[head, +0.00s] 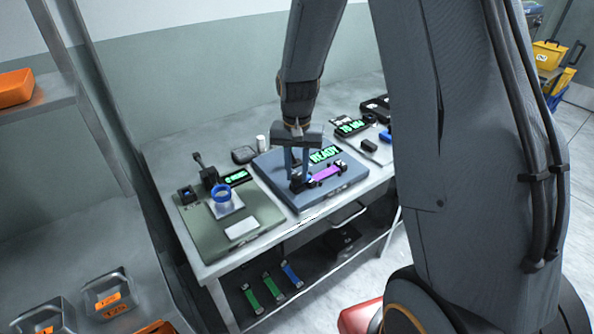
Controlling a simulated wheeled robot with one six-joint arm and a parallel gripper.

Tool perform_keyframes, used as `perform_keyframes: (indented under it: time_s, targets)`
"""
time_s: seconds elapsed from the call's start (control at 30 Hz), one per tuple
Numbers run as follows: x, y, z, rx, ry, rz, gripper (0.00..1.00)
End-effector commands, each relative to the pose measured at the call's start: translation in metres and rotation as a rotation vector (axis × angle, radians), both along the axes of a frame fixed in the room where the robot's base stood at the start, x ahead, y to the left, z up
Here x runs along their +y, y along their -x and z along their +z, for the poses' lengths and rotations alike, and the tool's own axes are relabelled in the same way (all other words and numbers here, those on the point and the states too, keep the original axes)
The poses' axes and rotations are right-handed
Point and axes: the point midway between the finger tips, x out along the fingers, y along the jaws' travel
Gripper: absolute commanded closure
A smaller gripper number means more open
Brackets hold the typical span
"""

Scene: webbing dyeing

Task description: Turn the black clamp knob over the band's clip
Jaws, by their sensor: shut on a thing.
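The band's clip under the knob is hidden by the knob and my fingers. The device's green display (325,153) reads READY.
A scale-like display unit (350,127) and small black items are behind at right. Green and blue bands lie on the lower shelf. Grey trays (107,292) sit at lower left.

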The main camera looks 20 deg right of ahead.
Motion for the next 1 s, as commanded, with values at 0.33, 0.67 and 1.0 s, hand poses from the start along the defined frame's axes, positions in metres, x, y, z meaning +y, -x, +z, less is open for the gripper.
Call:
perform_keyframes:
  time_s: [0.33,0.67,1.0]
  targets:
    - [0.0001,-0.0013,0.0013,-0.004,0.000,-0.035,0.98]
    - [0.0002,-0.0013,0.0014,-0.004,0.000,-0.035,0.64]
    - [0.0001,-0.0006,0.0011,-0.001,0.000,-0.034,0.57]
